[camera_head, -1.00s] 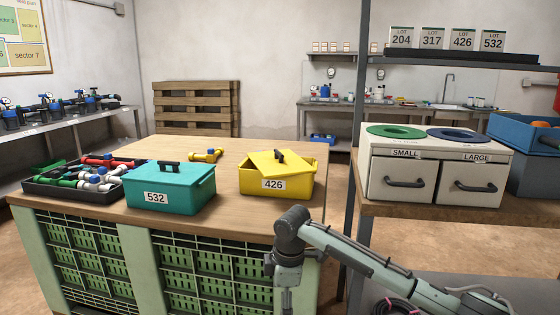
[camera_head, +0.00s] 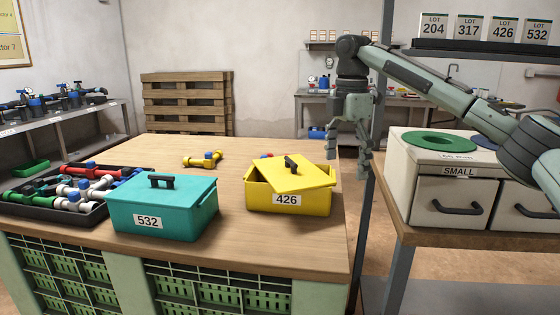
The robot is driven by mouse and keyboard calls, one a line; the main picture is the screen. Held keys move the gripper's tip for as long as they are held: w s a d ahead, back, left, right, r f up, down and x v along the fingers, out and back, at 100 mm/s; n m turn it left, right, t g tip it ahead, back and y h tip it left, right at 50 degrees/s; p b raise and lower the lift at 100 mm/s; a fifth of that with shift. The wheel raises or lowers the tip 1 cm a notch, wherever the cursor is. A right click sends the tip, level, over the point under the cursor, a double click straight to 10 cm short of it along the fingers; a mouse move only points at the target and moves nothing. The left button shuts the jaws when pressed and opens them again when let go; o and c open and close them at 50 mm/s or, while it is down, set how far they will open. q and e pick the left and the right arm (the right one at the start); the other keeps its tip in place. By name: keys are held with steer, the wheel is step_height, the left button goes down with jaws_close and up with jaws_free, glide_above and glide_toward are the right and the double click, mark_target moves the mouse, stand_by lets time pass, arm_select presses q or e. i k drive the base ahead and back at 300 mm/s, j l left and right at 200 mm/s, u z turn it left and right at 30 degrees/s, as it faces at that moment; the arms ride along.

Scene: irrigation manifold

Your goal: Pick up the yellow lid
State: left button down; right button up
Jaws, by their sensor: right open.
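The yellow lid (camera_head: 303,175) lies askew and tilted on the yellow box labelled 426 (camera_head: 262,199), so part of the box's opening shows. The lid has a black handle (camera_head: 291,164) on top. My right gripper (camera_head: 348,166) is open and empty, pointing down to the right of the lid, apart from it. My left gripper is not in view.
A teal lidded box labelled 532 (camera_head: 140,216) stands left of the yellow box. A black tray of pipe fittings (camera_head: 84,213) is at far left. A dark shelf post (camera_head: 381,110) and white SMALL bin unit (camera_head: 432,181) stand on the right.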

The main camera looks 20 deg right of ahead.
mark_target(286, 174)
steer(key=i, duration=0.9)
